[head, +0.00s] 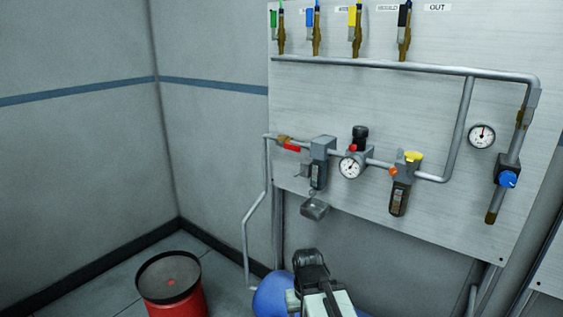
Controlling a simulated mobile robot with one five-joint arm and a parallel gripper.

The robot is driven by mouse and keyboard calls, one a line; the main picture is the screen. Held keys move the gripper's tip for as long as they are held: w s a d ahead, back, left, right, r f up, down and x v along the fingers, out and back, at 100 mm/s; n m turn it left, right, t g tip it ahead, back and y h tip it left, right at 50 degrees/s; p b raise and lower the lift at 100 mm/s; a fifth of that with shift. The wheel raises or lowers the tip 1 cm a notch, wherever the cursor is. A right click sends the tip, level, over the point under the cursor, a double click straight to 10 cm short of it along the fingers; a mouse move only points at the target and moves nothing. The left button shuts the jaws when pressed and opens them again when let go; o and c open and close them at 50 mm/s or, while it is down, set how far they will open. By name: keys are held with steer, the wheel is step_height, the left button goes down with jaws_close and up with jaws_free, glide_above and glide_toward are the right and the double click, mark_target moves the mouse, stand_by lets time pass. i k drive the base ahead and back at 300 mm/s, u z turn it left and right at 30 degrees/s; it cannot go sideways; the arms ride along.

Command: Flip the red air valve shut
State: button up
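The red air valve (291,147) is on the left part of the pipe run on the grey wall panel. Its red lever lies roughly along the pipe, with a brass body at its left end. My gripper (310,260) is at the bottom middle of the head view, below and slightly right of the valve, and well apart from it. Its black fingers show from behind, and I cannot tell how far apart they are. I see nothing clearly held in it.
Right of the valve are a filter unit (321,160), a gauge (351,166) and a yellow-topped unit (402,184). A small metal cup (314,208) hangs below. A blue rounded tank (270,298) and a red drum (172,296) stand low.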

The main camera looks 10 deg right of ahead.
mark_target(290, 147)
steer(key=k, duration=1.35)
steer(key=z, duration=0.05)
steer(key=i, duration=0.8)
steer(key=u, duration=0.65)
steer(key=i, duration=1.1)
steer(key=u, duration=0.85)
steer(key=k, duration=0.9)
steer(key=u, duration=0.1)
steer(key=i, duration=0.95)
steer(key=z, duration=0.05)
